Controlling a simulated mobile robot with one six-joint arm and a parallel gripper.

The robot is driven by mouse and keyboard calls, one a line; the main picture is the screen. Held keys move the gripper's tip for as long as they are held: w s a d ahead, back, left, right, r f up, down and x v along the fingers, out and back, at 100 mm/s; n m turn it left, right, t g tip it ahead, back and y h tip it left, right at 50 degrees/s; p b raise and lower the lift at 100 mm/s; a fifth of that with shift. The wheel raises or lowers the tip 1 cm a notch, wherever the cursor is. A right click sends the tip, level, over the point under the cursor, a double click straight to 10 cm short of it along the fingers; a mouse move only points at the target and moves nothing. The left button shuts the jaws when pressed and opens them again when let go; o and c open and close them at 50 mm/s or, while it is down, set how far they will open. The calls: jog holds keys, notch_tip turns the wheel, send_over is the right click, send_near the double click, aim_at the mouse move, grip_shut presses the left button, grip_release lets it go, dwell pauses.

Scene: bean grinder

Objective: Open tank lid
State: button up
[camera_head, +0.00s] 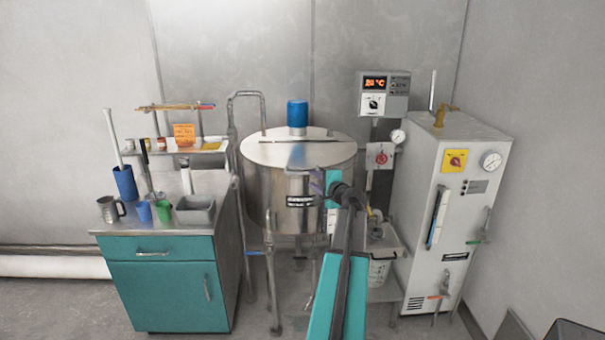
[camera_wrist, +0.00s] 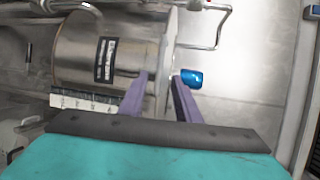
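The steel tank (camera_head: 292,208) stands upright on legs in the middle of the head view. Its flat round lid (camera_head: 265,150) lies closed on top, with a blue cylinder (camera_head: 297,113) standing at its back. My gripper (camera_head: 318,182) is in front of the tank's right side, just below the lid's front edge. In the wrist view the tank (camera_wrist: 85,50) appears turned on its side, with the lid's rim (camera_wrist: 171,45) beyond and between the two purple fingers. My gripper (camera_wrist: 159,78) is open with nothing held. Whether a finger touches the rim cannot be told.
A teal cabinet (camera_head: 165,285) with cups and a basin stands left. A pipe frame (camera_head: 233,150) rises beside the tank. A control box (camera_head: 384,95), a gauge and a white bucket (camera_head: 380,272) are right, beside a tall grey unit (camera_head: 455,200).

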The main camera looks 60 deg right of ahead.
aim_at(302, 173)
jog(key=shift+p+x, duration=1.3)
jog(key=shift+x, duration=3.9)
grip_shut()
